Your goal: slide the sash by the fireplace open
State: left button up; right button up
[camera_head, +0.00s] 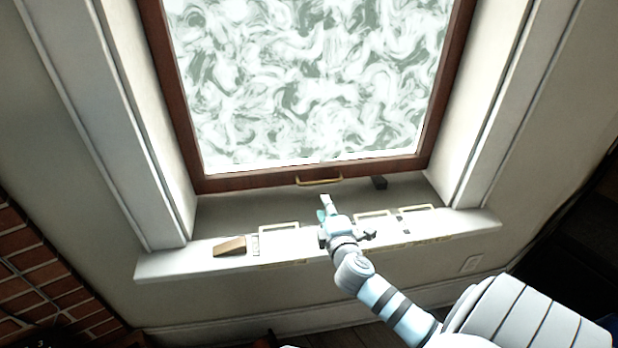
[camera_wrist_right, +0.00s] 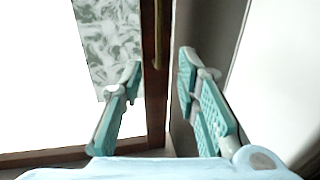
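The sash (camera_head: 300,172) is a dark red-brown wooden frame around swirl-patterned glass. A thin brass handle (camera_head: 319,181) sits on its bottom rail. My right gripper (camera_head: 326,204) is just below the handle in the head view, pointing towards the window. In the right wrist view my right gripper (camera_wrist_right: 161,62) is open and empty, its teal-padded fingers wide apart. The brown sash rail (camera_wrist_right: 155,100) runs between and beyond the fingers, with the brass handle (camera_wrist_right: 158,35) ahead near the top. I see no contact with the handle. My left gripper is not in view.
The white sill (camera_head: 200,262) carries a wooden block (camera_head: 230,246) at left and several pale flat items with brass-coloured edges. Window casings stand either side; the brick fireplace (camera_head: 40,280) is at lower left.

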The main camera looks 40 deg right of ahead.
aim_at(318, 183)
jog(key=shift+w+d+f, duration=0.1)
jog(key=shift+w+d, duration=0.15)
jog(key=shift+w, duration=0.1)
jog(key=b+x, duration=0.1)
jog(key=x, duration=0.2)
jog(key=shift+d, duration=0.3)
jog(key=b+x, duration=0.3)
jog(key=x, duration=0.6)
jog(key=shift+f, duration=0.1)
jog(key=shift+w, duration=0.2)
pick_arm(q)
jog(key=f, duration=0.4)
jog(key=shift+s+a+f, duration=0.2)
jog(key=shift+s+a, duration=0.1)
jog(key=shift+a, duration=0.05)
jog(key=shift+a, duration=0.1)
pick_arm(e)
jog(key=shift+c, duration=0.2)
grip_shut()
